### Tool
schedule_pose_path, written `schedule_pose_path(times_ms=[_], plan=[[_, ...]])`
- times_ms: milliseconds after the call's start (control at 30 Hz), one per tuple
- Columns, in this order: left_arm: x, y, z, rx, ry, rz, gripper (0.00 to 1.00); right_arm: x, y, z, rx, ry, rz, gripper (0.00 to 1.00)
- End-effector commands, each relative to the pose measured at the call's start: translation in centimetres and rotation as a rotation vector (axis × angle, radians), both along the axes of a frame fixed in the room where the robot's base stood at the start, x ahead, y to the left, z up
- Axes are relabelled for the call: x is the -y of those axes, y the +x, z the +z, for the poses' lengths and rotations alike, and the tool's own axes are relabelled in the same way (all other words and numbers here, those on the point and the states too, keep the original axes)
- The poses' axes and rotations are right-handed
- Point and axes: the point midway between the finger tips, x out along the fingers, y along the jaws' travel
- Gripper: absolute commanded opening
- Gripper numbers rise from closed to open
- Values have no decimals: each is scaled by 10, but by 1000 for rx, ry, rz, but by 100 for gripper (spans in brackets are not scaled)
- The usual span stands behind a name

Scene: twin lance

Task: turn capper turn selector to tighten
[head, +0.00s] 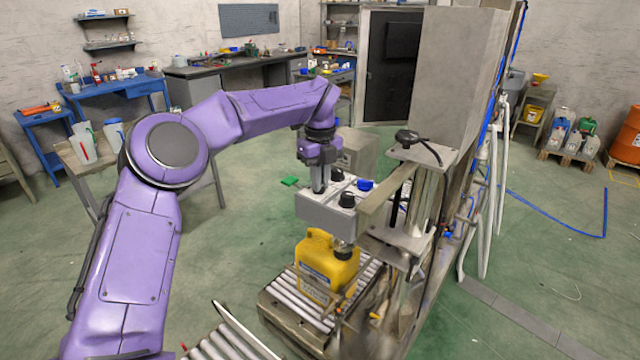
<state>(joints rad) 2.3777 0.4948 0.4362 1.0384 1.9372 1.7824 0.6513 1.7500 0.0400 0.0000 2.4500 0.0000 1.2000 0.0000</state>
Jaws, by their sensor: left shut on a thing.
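The capper's grey control box (325,214) stands above a roller conveyor, with several knobs on its top. My left gripper (319,188) comes down from above onto the left part of the box top and is shut on a knob there, which I take to be the turn selector. The fingers hide most of that knob, so its pointing direction cannot be told. Two dark knobs, one at the front (347,200) and one behind, and a blue knob (365,184) are free of the gripper. My right gripper is not in view.
A yellow jerrycan (327,265) stands on the conveyor rollers (297,290) under the capper head. The capper's metal column (432,190) and a tall grey cabinet (455,80) stand close on the right. Green floor (240,230) is open on the left.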

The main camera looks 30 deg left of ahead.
Motion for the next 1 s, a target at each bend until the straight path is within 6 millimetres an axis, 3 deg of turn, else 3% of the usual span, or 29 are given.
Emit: schedule_pose_path(times_ms=[33, 500, 1000], plan=[[-1, 1, -6, 2, 1, 34, 0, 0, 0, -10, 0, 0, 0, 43], [-1, 2, -6, 2, 2, 473, 0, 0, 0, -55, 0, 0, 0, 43], [-1, 4, -3, 0, 2, 823, 0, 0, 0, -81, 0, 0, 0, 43]])
